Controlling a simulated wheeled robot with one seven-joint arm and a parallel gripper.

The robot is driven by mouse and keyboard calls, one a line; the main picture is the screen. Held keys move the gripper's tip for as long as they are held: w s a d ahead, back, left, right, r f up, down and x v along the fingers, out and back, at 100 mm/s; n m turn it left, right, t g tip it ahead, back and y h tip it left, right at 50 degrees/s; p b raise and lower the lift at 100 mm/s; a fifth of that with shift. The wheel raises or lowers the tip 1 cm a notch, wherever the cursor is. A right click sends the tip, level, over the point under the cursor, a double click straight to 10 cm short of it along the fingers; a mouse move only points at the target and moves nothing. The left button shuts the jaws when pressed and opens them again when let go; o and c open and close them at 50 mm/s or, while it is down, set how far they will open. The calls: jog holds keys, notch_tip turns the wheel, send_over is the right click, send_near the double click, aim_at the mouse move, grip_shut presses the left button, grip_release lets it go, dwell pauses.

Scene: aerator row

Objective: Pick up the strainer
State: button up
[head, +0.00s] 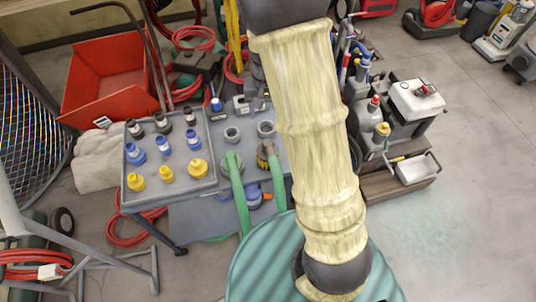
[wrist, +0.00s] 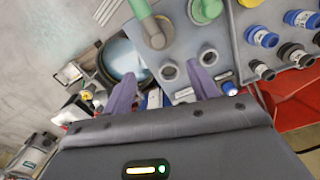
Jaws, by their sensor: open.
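I cannot tell for certain which thing is the strainer. Two short grey rings stand on the grey worktop; the left one (head: 232,134) and right one (head: 266,128) show in the head view. In the wrist view they are the right ring (wrist: 208,57) and left ring (wrist: 168,72). My gripper (wrist: 160,74) is open, its two purple-grey fingers spread with nothing held between them. The rings appear beyond the fingertips, apart from them. In the head view my arm hides part of the worktop and most of the gripper.
A grey tray (head: 149,188) holds black, blue and yellow fittings. Green hoses (head: 240,196) rise from the worktop's front. A red bin (head: 108,82) stands behind left. A cart (head: 408,142) with bottles stands right. A round blue-grey vessel (wrist: 122,58) shows in the wrist view.

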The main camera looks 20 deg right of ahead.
aim_at(268, 142)
notch_tip(268, 142, down, 12)
jog(key=shift+f+p, duration=0.1)
jog(key=shift+p, duration=0.4)
jog(key=shift+f, duration=0.1)
jog(key=shift+d+f+p, duration=0.15)
jog(key=shift+f+p, duration=0.2)
jog(key=shift+f, duration=0.9)
jog(key=shift+d+f+p, duration=0.1)
jog(key=shift+f+p, duration=0.2)
jog(key=shift+f, duration=0.95)
grip_shut()
